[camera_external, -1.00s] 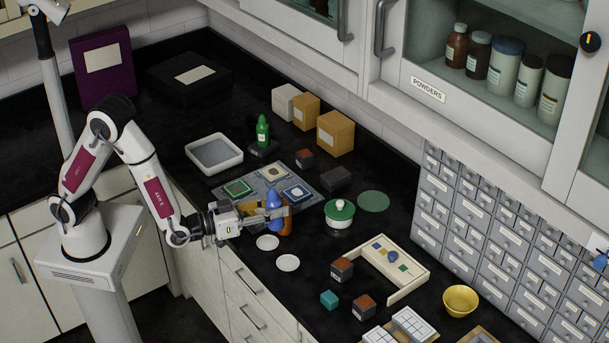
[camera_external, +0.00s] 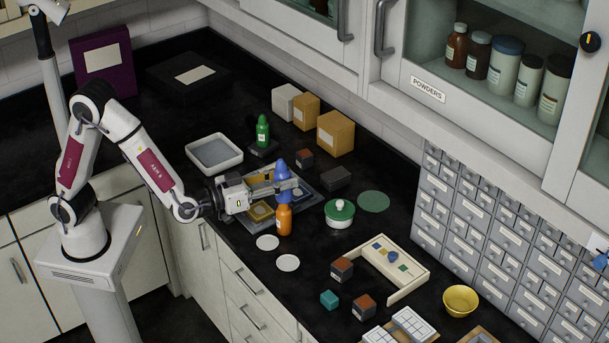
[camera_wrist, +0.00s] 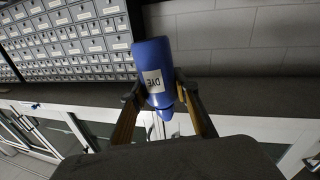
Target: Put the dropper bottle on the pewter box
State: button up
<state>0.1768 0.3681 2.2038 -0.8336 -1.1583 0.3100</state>
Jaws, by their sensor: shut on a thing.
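My gripper (camera_external: 291,187) is shut on a blue dropper bottle (camera_external: 282,171) with a pointed top. In the wrist view the blue bottle (camera_wrist: 153,70), with a white DYE label, sits between the two fingers (camera_wrist: 158,98). A dark grey box (camera_external: 336,179), which looks like the pewter box, lies on the counter to the right of the gripper. Another dark, low box (camera_external: 263,150) stands farther back with a green bottle (camera_external: 262,132) on or just behind it; I cannot tell which.
An orange bottle (camera_external: 284,220) stands close in front of the gripper. A white pot with a green lid (camera_external: 339,213) and a green disc (camera_external: 373,201) are to the right. A small brown-topped cube (camera_external: 304,158) sits near the grey box. A white tray (camera_external: 215,170) is at left.

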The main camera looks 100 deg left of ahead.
jog(key=w+a+r+n+g+y, duration=0.2)
jog(key=w+a+n+g+y, duration=0.4)
jog(key=a, duration=0.6)
jog(key=n+g+y, duration=0.2)
jog(key=n+g, duration=0.1)
jog(key=g, duration=0.3)
send_over(330, 177)
notch_tip(330, 177, down, 3)
jog(key=shift+s+a+f, duration=0.1)
jog(key=shift+f, duration=2.25)
notch_tip(330, 177, down, 6)
jog(key=shift+f, duration=0.15)
jog(key=shift+f, duration=1.85)
jog(key=shift+f, duration=0.15)
jog(key=o, duration=1.1)
